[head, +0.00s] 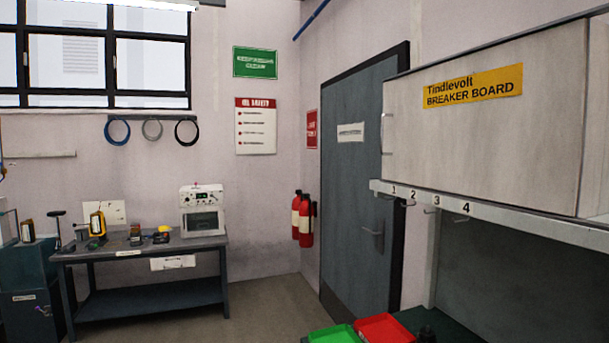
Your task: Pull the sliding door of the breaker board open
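The breaker board (480,140) is a pale grey cabinet high at the right of the head view. A yellow label reading "Tindlevolt BREAKER BOARD" is on its front. Its front panel looks closed, and nothing inside shows. A light upright handle (387,133) is at the panel's left edge. A rail (500,213) with hooks numbered 1 to 4 runs below the cabinet. Neither of my grippers is in view, and nothing touches the handle.
A green tray (333,335) and a red tray (384,329) sit below the board. A grey door (350,190) is behind. Two red extinguishers (304,219) hang on the wall. A workbench (140,249) with instruments stands at left. Floor between bench and door is clear.

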